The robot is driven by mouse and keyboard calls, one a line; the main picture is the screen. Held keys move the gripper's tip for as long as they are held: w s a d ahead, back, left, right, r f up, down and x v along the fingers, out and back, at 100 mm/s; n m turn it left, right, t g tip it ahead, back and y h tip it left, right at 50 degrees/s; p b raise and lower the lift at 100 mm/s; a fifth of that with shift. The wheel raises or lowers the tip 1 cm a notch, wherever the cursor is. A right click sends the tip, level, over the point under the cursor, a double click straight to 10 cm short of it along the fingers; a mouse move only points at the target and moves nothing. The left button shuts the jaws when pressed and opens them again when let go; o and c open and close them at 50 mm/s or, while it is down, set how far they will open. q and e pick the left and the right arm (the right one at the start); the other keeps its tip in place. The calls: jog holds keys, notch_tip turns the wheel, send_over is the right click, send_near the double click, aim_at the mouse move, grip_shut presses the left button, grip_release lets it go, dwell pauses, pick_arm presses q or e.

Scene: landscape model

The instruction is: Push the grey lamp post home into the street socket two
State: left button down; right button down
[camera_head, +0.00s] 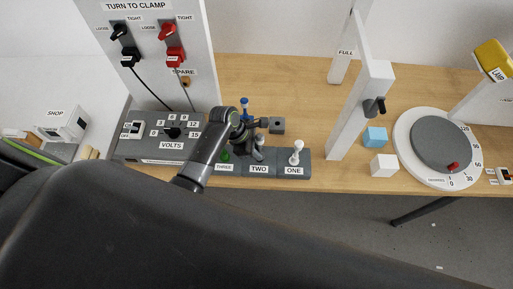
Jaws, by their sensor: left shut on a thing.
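The socket block (276,175) lies along the table's front edge, with labels reading THREE, TWO and ONE. Socket two (259,169) is the middle one. The grey lamp post (259,143) stands at the back of socket two, small and partly covered by my gripper. My left gripper (253,136) reaches over the block from the left and is shut on the grey lamp post. The post's foot is too small and hidden to tell how deep it sits. My right gripper is not in view.
A white post (296,155) stands at ONE and a green piece (225,156) at THREE. A blue piece (244,105) is behind my gripper. The VOLTS box (150,150) is left. A blue cube (375,137), a white cube (384,166) and a dial (443,143) are right.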

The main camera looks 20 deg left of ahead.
pick_arm(q)
jog(key=shift+f+b, duration=0.5)
jog(key=shift+f, duration=0.8)
jog(key=c, duration=1.2)
grip_release()
jog(key=shift+c, duration=0.2)
jog(key=b+v, duration=0.1)
jog(key=v, duration=1.6)
jog(key=shift+r, duration=0.15)
